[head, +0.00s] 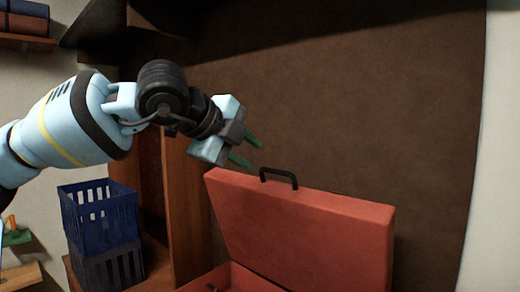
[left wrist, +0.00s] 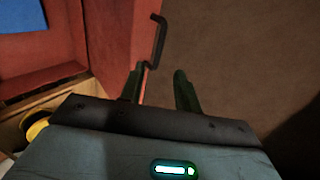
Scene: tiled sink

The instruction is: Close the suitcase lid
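The red suitcase lid (head: 310,235) stands raised, leaning against or near the dark brown back panel. Its black handle (head: 279,177) is on the top edge. Part of the red suitcase base (head: 238,280) shows at the bottom of the head view; the rest is cut off. My left gripper (head: 247,148) is open and empty, just above and left of the handle. In the left wrist view my left gripper (left wrist: 159,90) has its fingers apart, with the lid's edge and handle (left wrist: 159,40) just beyond them. Contact cannot be told. My right gripper is not in view.
A blue basket (head: 100,212) sits on a dark grey one (head: 112,267) at the left. A wooden side panel (head: 187,210) stands left of the lid. A shelf (head: 25,40) is at upper left. A blue patch (left wrist: 20,14) and a yellow object (left wrist: 37,128) show in the wrist view.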

